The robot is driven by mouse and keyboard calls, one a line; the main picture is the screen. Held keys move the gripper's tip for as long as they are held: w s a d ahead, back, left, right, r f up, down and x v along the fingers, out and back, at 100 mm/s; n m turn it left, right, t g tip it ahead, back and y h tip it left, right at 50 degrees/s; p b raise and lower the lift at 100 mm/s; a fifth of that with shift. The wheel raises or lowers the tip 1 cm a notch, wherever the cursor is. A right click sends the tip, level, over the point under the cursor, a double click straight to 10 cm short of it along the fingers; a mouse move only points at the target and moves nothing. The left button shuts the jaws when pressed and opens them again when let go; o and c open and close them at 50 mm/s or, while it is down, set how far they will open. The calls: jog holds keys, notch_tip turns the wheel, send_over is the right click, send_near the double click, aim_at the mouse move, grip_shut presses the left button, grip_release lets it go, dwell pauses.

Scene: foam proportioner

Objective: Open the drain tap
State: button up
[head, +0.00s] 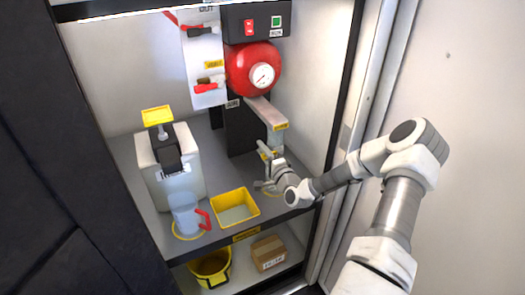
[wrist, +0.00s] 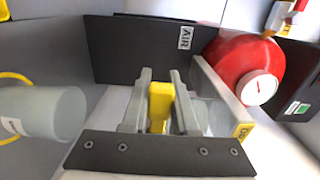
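A small yellow handle, which looks like the drain tap's (head: 266,151), sits below the grey arm with a yellow label at the right of the bench. In the wrist view a yellow upright piece (wrist: 160,104) stands between the two fingers of my gripper (wrist: 161,80). The fingers are apart, one on each side of it; whether they press on it is not clear. In the head view my gripper (head: 268,168) is at this handle, and its wrist hides part of the area. The tap's spout is not clearly visible.
A red round tank with gauge (head: 252,69) is above. A yellow tray (head: 236,208), a clear jug with red handle (head: 187,214) and a white canister (head: 171,168) stand left on the bench. A yellow bucket (head: 211,267) and cardboard box (head: 269,253) are below. The cabinet's right frame is close to my arm.

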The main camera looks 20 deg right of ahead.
grip_shut()
jog(key=shift+f, duration=0.1)
jog(key=n+b, duration=0.1)
jog(key=f+n+b, duration=0.1)
jog(key=n+b, duration=0.1)
jog(key=shift+f, duration=0.3)
jog(key=shift+d+f+n+b, duration=0.55)
jog(key=shift+d+n+b, duration=0.25)
jog(key=shift+n+b, duration=1.5)
jog(key=shift+d+f+n+b, duration=0.5)
jog(key=shift+d+n+b, duration=0.25)
jog(key=shift+n+b, duration=1.55)
jog(key=shift+d+f+n+b, duration=0.55)
jog(key=shift+d+n+b, duration=0.25)
jog(key=shift+n+b, duration=1.45)
jog(key=shift+n+p, duration=0.3)
jog(key=shift+n, duration=0.15)
